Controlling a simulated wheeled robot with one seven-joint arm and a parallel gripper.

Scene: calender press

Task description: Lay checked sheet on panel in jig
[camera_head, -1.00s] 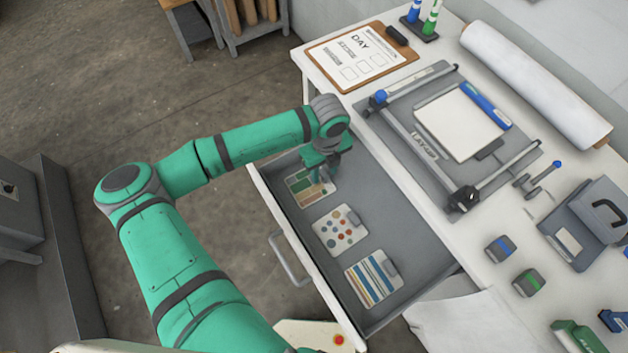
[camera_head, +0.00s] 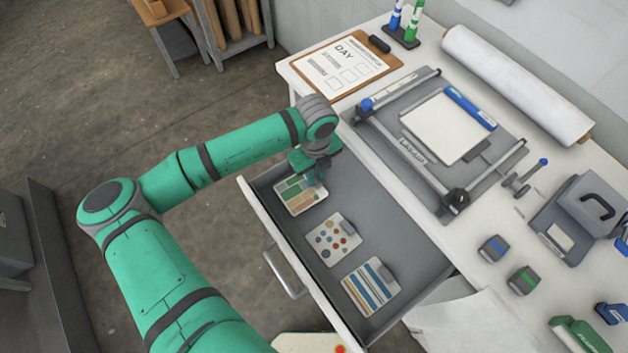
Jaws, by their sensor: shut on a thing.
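The checked sheet (camera_head: 294,198), with green, brown and pale blocks, is at the far left end of the open drawer. My gripper (camera_head: 316,181) is over its right edge, pointing down and shut on it; the arm's wrist partly hides the grip. Whether the sheet is clear of the drawer floor is hard to tell. The jig (camera_head: 402,146) lies on the table to the right of the drawer, with rails and a clamp at each side. The white panel (camera_head: 446,124) lies flat inside it, a blue strip along its upper right edge.
A dotted sheet (camera_head: 328,240) and a striped sheet (camera_head: 368,288) lie in the drawer (camera_head: 400,241). A clipboard (camera_head: 345,66), a white roll (camera_head: 515,82) and small blue and green blocks (camera_head: 495,248) are on the table around the jig.

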